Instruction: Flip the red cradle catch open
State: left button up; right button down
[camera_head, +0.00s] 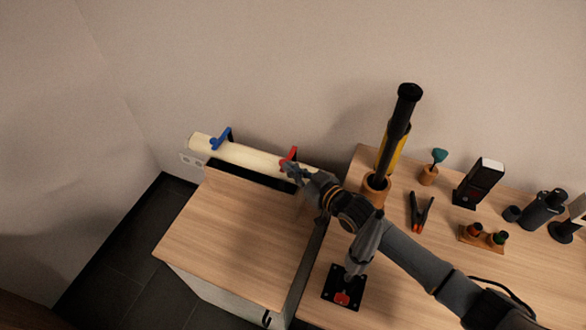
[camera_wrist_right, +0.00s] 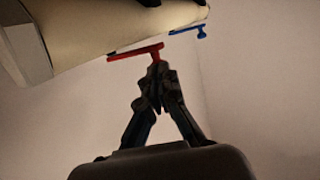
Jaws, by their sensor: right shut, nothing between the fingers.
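The red cradle catch (camera_head: 289,156) sits on the cream tube (camera_head: 247,154) near its right end in the head view. In the right wrist view the red catch (camera_wrist_right: 136,52) is a bar with a short knob at its right end, beside the cream tube (camera_wrist_right: 90,40). My right gripper (camera_head: 289,171) is at the red catch in the head view. In the wrist view its closed fingertips (camera_wrist_right: 157,72) are right below the knob; I cannot tell whether they touch it. Nothing is between the fingers. My left gripper is not in view.
A blue catch (camera_head: 222,138) is on the tube's left part. The tube lies along the back of a wooden cabinet top (camera_head: 235,235), which is clear. On the right table stand a black and yellow telescope (camera_head: 397,135), pliers (camera_head: 421,211) and a black box (camera_head: 478,184).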

jog(key=a, duration=0.2)
jog(key=shift+w+a, duration=0.25)
jog(key=shift+a, duration=0.1)
jog(key=v, duration=1.2)
jog(key=shift+d, duration=0.1)
